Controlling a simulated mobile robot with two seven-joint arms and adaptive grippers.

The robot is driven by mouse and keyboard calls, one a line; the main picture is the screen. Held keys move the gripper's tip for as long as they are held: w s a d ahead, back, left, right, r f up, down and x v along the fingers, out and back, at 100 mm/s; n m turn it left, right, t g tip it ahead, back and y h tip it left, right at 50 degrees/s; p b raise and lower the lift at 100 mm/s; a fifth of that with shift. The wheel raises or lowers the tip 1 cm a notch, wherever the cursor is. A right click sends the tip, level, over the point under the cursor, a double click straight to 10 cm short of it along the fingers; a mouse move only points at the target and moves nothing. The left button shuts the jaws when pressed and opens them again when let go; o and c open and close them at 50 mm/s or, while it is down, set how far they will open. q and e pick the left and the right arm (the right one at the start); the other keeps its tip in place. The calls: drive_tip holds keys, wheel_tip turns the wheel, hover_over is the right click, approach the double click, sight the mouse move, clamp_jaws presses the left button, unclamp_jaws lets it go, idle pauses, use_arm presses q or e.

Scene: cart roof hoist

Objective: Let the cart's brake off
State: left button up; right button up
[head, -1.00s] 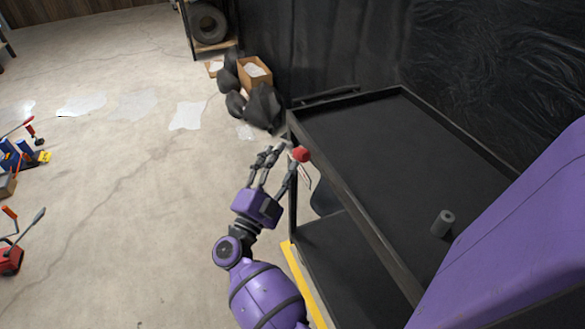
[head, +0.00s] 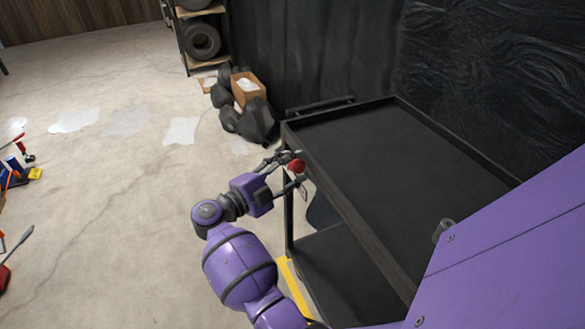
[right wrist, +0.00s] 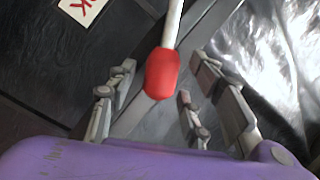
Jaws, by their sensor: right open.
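The black cart (head: 390,150) has a rimmed top tray and a lower shelf. A red knob (head: 297,165) is at its near left corner. In the right wrist view the red knob (right wrist: 162,75) sits on the end of a pale lever shaft (right wrist: 172,22). My right gripper (head: 293,169) is open at the knob, with fingers on either side of it. In the right wrist view gaps show between knob and fingers. The lever's base is hidden. My left gripper is not in view.
A yellow strip (head: 294,287) runs along the floor beside the cart. Black bags (head: 252,122) and a cardboard box (head: 247,88) lie beyond it. The floor to the left is mostly clear, with tools at the far left.

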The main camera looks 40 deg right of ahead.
drive_tip(key=shift+d, duration=0.15)
clamp_jaws()
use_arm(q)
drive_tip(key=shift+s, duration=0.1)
